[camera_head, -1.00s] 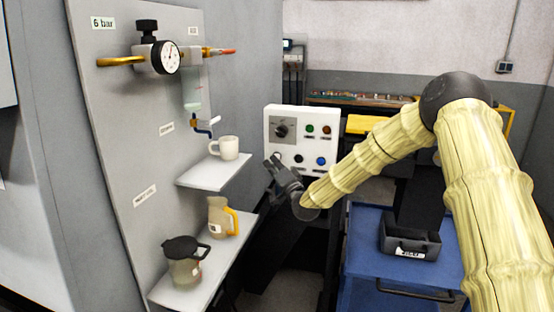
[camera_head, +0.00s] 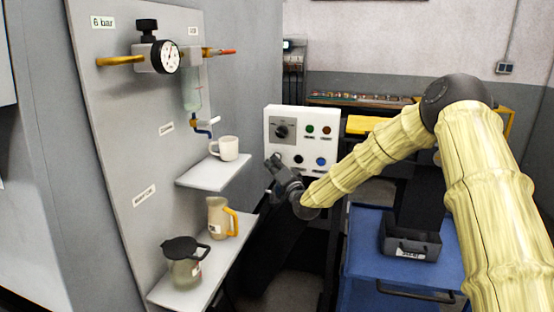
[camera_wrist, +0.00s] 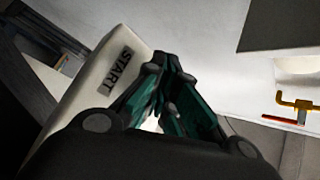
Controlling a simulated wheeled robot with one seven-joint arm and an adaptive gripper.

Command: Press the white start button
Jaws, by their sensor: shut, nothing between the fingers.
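The white control box (camera_head: 295,116) stands beyond the wall shelves, with a dark rotary knob and several coloured buttons on its face. In the wrist view, the box (camera_wrist: 78,88) bears a START label (camera_wrist: 117,68) just left of my fingers. My gripper (camera_head: 273,161) is shut and empty in front of the box's lower left. Its fingertips also show in the wrist view (camera_wrist: 168,66), close to the label. A white start button cannot be made out; my gripper covers that part of the box. I cannot tell whether the fingertips touch anything.
A mug (camera_head: 224,148) stands on the upper shelf (camera_head: 212,177), left of my gripper. A jug (camera_head: 217,216) and a lidded pot (camera_head: 184,266) stand on the lower shelf. A blue cart (camera_head: 366,245) with a black bin (camera_head: 410,247) is below my arm.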

